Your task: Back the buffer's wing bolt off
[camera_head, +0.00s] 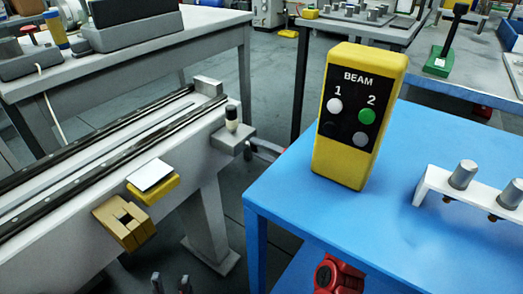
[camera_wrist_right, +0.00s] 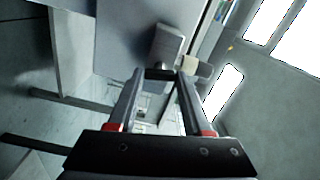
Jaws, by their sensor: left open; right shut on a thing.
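In the right wrist view the block (camera_wrist_right: 166,42) and pale knob (camera_wrist_right: 196,67) lie just beyond my fingertips. My right gripper (camera_head: 270,148) reaches the buffer from the right, partly hidden by the blue table. It is shut on the wing bolt, whose dark bar (camera_wrist_right: 160,73) spans between the fingertips (camera_wrist_right: 163,82). My left gripper (camera_head: 171,284) is open and empty at the bottom edge, with only its fingertips showing.
The long rail (camera_head: 100,165) carries a white-topped yellow bracket (camera_head: 154,186) and a brass-coloured slotted block (camera_head: 124,222) on its side. The blue table (camera_head: 310,222) at right holds a yellow BEAM box (camera_head: 358,115) and a white bracket with grey posts (camera_head: 440,188). Floor shows between rail and table.

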